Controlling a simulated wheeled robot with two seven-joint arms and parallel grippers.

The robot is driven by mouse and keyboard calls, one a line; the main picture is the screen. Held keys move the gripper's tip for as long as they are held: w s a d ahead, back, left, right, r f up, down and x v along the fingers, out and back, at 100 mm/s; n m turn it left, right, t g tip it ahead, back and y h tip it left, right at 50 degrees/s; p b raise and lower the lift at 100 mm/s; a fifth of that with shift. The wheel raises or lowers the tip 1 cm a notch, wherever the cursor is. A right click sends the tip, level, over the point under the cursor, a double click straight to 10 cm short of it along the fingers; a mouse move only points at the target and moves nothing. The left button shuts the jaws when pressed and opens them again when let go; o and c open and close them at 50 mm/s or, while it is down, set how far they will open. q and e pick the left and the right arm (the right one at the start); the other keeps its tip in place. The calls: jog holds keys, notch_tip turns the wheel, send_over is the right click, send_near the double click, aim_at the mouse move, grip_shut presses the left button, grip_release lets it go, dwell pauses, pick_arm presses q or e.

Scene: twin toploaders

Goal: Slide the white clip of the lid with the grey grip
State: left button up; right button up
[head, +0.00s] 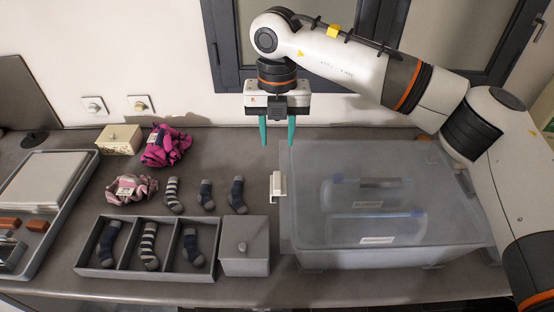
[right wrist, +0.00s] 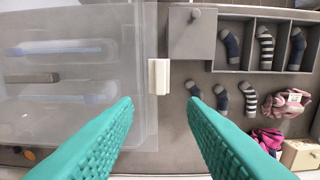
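A large translucent bin with a frosted lid (head: 310,165) stands at the right of the counter. A dark grey grip (head: 371,182) lies across the lid; it also shows in the right wrist view (right wrist: 33,78). The white clip (head: 278,183) sits at the lid's left edge. My right gripper (head: 277,143) has green fingers. It is open and empty, above and behind the clip in the head view. In the right wrist view the clip (right wrist: 159,77) lies ahead, between the lines of the two fingertips, apart from both. My left gripper is not in view.
A grey lidded box (head: 244,262) stands close left of the bin, beside a divided sock tray (head: 100,273). Loose socks (head: 237,196), a pink knit item (head: 166,146) and a cream box (head: 119,139) lie farther left. Bare counter (head: 262,160) surrounds the clip's left side.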

aim_at(277, 180)
jog(key=f+p, duration=0.1)
jog(key=s+f+p, duration=0.1)
jog(key=f, duration=0.1)
jog(key=f+p, duration=0.1)
jog(key=shift+s+f, duration=0.2)
jog(key=shift+s, duration=0.1)
jog(key=f, duration=0.1)
jog(key=f+p, duration=0.1)
jog(key=f, duration=0.1)
jog(key=shift+w+f, duration=0.2)
jog(key=shift+f, duration=0.1)
notch_tip(277, 180, down, 3)
jog(key=shift+f+p, duration=0.15)
jog(key=shift+p, duration=0.65)
jog(key=shift+w+f, duration=0.1)
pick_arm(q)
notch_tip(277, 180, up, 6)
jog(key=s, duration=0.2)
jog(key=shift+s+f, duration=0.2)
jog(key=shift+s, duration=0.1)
pick_arm(e)
grip_shut()
